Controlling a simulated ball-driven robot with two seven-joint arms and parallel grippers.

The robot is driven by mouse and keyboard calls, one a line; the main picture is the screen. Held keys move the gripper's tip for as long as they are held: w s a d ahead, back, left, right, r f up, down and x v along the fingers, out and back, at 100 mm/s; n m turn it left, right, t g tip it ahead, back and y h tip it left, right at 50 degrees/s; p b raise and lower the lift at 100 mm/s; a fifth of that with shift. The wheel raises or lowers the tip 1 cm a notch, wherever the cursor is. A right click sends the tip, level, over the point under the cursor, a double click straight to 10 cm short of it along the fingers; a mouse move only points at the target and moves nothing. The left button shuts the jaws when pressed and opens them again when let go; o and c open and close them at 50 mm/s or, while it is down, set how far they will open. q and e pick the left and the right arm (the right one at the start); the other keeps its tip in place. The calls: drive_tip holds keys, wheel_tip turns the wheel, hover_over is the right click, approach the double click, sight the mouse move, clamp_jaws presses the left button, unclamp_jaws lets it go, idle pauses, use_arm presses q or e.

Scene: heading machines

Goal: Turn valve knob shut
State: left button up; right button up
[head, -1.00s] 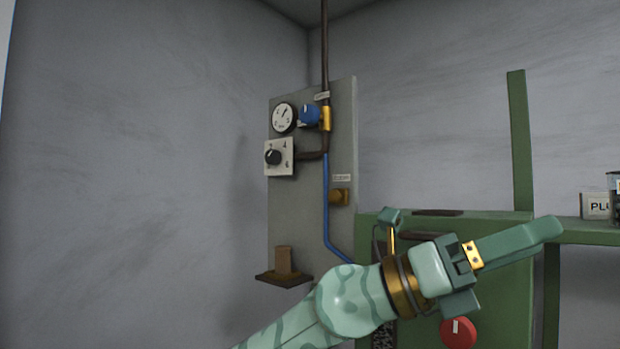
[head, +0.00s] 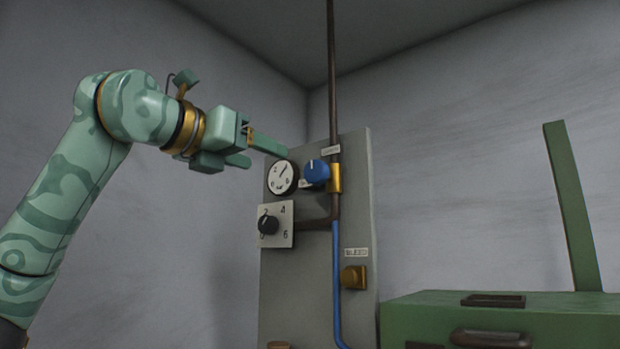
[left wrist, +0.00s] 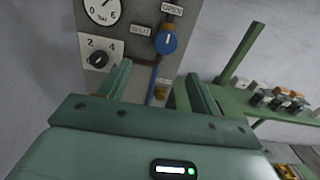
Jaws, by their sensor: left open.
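The blue valve knob (head: 316,173) sits on the upper part of the grey panel, on a brass valve body (head: 335,178) in the pipe line. A white mark shows at its top. The blue knob (left wrist: 166,43) also shows in the left wrist view, beyond the fingers and between two small labels. My left gripper (head: 268,153) is open and empty, up and to the left of the knob in the head view, apart from it. Its two fingers (left wrist: 160,90) are spread in the left wrist view. My right gripper is not in view.
A round pressure gauge (head: 282,177) sits just left of the knob. Below it is a black dial (head: 268,224) on a white plate. A brass fitting (head: 354,276) sits lower on the panel (head: 300,310). A green cabinet (head: 490,312) stands at the right.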

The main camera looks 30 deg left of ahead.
sight(312, 171)
use_arm(q)
drive_tip(key=w+p, duration=0.1)
drive_tip(key=w, duration=0.2)
drive_tip(key=w+d+p, duration=0.1)
drive_tip(key=w, duration=0.3)
drive_tip(key=w+d+p, duration=0.1)
drive_tip(key=w, duration=0.3)
drive_tip(key=shift+r, duration=0.15)
drive_tip(key=shift+w+p, duration=0.35)
drive_tip(key=shift+w, duration=0.7)
drive_tip(key=shift+w+d, duration=0.1)
drive_tip(key=shift+w, duration=0.2)
drive_tip(key=shift+w+d, duration=0.15)
drive_tip(key=shift+w, duration=0.25)
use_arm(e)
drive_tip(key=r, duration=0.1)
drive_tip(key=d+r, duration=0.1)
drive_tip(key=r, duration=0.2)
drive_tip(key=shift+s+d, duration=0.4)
use_arm(q)
drive_tip(key=c, duration=0.9)
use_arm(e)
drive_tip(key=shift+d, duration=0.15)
